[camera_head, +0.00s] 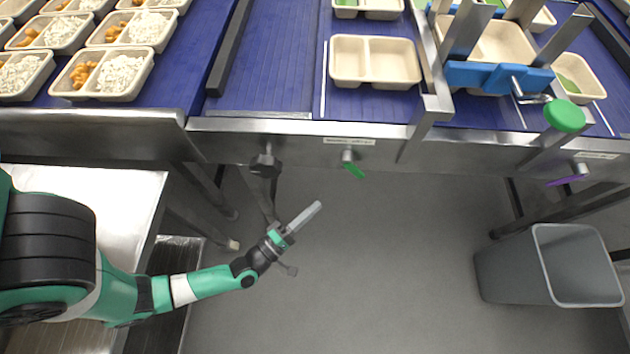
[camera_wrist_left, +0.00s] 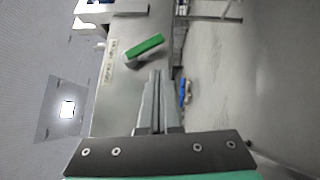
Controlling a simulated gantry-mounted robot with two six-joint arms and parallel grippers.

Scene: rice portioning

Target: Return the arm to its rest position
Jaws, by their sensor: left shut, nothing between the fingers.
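My left arm comes in from the left in the head view, its left gripper (camera_head: 303,217) over the grey floor in front of the conveyor. The gripper points up and to the right, apart from the conveyor's front rail. Its fingers are shut with nothing between them. The shut fingers also show in the left wrist view (camera_wrist_left: 154,100), in front of the conveyor's metal side. My right gripper is not in view.
A blue conveyor (camera_head: 285,65) with a metal rail crosses the top. An empty tray (camera_head: 345,60) sits on it. Filled trays (camera_head: 143,86) stand at upper left. A grey bin (camera_head: 510,275) is at right. A metal table (camera_head: 150,190) lies near my arm. The middle floor is clear.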

